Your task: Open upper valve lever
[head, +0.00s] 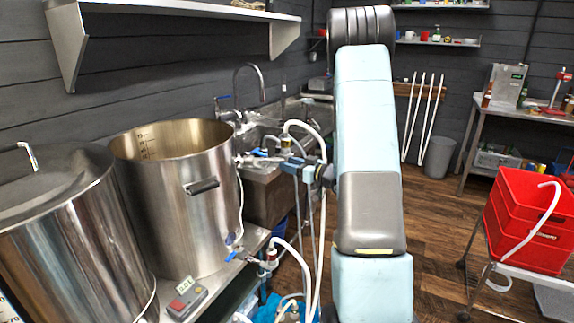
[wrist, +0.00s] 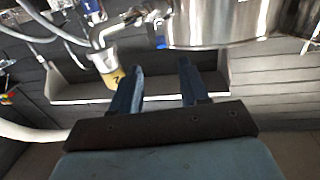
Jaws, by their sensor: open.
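The upper valve lever (head: 261,153) is a small blue handle on the fitting high on the side of the open steel kettle (head: 180,215). My gripper (head: 287,164) is just right of it in the head view, with blue fingers pointing towards the kettle. In the wrist view my gripper (wrist: 160,65) is open, with nothing visible between its fingers. The steel kettle (wrist: 220,22) fills the upper part of that view, beyond the fingertips. A clear, yellowish hose fitting (wrist: 116,72) is left of the fingers.
White hoses (head: 302,128) loop close around my gripper. A lower valve with a blue lever (head: 235,254) is near the kettle's base. A lidded pot (head: 65,235) stands left. A sink (head: 270,180) is behind. Red crates (head: 525,225) are right; the wooden floor between is clear.

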